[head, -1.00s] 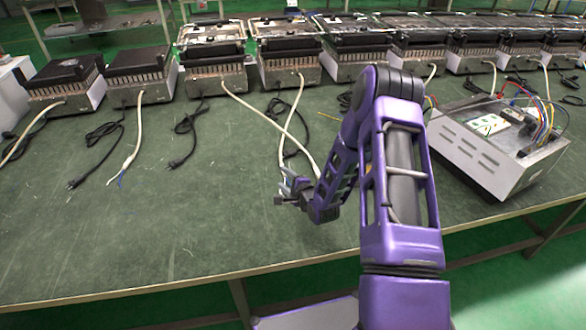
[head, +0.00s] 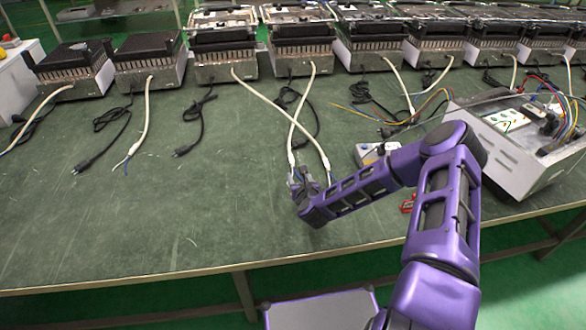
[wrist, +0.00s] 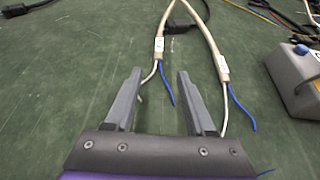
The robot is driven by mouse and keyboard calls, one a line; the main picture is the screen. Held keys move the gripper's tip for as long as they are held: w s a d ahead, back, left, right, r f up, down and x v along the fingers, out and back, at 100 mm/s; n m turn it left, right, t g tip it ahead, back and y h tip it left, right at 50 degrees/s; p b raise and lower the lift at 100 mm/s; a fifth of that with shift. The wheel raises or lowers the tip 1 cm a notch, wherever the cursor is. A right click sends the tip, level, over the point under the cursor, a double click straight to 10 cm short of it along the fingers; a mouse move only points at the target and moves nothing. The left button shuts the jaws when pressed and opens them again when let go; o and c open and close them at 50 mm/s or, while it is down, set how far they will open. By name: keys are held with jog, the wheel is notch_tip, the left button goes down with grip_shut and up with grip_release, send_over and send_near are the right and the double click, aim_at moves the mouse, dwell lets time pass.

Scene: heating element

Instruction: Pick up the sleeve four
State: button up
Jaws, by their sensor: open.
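Two white cables cross and end near my gripper, each with a pale labelled sleeve and bare blue and white wires. In the wrist view the left sleeve (wrist: 158,46) lies ahead of the fingers and the right sleeve (wrist: 222,68) lies to the right, beyond the right finger. The labels are too small to read, so I cannot tell which is sleeve four. In the head view my gripper (head: 301,176) is just in front of the cable ends.
A row of heating units (head: 303,55) lines the back of the green table (head: 200,215). Black plug cords lie in front. A grey box (wrist: 298,78) with a blue button is right of the sleeves. A metal wired box (head: 515,150) stands further right. The front left table is clear.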

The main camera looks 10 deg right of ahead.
aim_at(293, 166)
jog(key=b+x, duration=0.1)
jog(key=x, duration=0.7)
jog(key=shift+w+a+f, duration=0.1)
jog(key=shift+w+f, duration=0.1)
jog(key=shift+f, duration=0.05)
grip_shut()
